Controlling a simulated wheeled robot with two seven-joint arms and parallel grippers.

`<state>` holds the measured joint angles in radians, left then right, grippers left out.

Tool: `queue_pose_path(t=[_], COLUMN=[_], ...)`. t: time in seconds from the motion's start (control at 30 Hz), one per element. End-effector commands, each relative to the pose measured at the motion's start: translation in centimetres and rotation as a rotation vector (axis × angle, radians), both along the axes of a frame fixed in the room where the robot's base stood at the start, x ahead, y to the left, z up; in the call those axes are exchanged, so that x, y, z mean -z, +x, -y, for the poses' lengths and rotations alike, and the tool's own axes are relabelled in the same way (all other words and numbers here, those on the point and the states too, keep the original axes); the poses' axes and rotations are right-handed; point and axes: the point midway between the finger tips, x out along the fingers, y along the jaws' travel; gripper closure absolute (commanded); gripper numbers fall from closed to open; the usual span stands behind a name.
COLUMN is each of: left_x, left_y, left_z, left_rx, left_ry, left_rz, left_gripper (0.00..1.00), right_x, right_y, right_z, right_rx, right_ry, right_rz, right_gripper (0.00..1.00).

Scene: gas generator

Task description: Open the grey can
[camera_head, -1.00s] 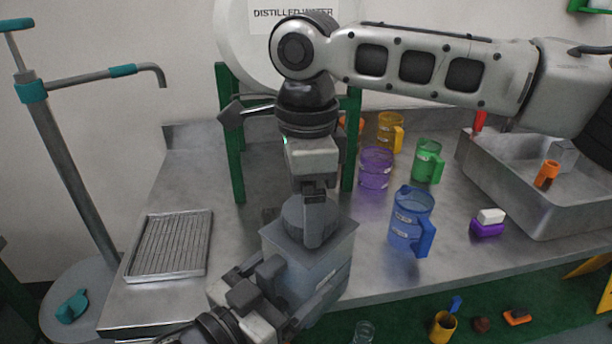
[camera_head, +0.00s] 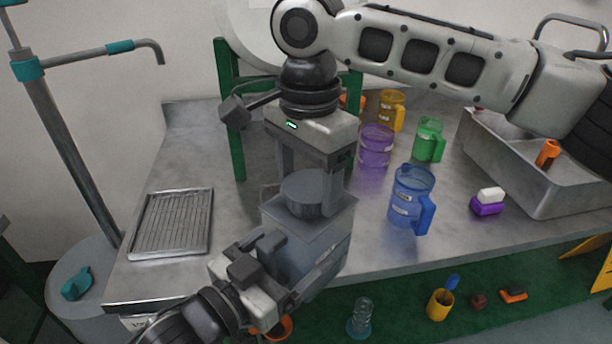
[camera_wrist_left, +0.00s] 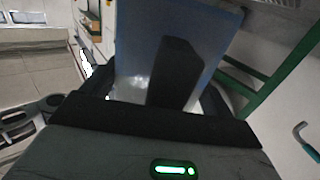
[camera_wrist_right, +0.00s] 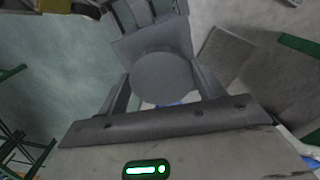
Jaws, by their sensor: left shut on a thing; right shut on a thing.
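The grey can (camera_head: 325,250) is a square box with a round grey lid (camera_head: 308,196) on its top. It is held over the front of the metal table. My left gripper (camera_head: 292,268) is shut on the can from the front left; in the left wrist view the can's side (camera_wrist_left: 178,45) fills the space between the fingers. My right gripper (camera_head: 312,190) points down from above, with its fingers on either side of the lid. The lid also shows between the fingers in the right wrist view (camera_wrist_right: 162,78). I cannot tell whether the lid is loose.
A blue jug (camera_head: 408,190), a purple jug (camera_head: 374,148), a green jug (camera_head: 429,140) and a yellow jug (camera_head: 391,110) stand to the right. A sink (camera_head: 545,195) is farther right. A metal rack (camera_head: 172,222) lies at left. A green frame (camera_head: 230,130) stands behind.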

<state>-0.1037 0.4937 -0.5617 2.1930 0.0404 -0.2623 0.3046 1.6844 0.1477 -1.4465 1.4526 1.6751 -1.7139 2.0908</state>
Motion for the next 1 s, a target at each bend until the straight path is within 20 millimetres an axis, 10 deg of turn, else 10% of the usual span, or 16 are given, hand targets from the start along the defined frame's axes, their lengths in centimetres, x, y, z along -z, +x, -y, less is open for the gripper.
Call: queue_pose_path(t=[1.0], left_x=[-0.43], left_y=[-0.3], left_z=[0.35], left_rx=[0.01], left_ry=[-0.004], left_rz=[0.013], left_gripper=[0.77], right_x=[-0.36], right_y=[0.72], right_z=[0.87], right_rx=[-2.592], right_ry=[0.02], right_rz=[0.045], right_gripper=[0.6])
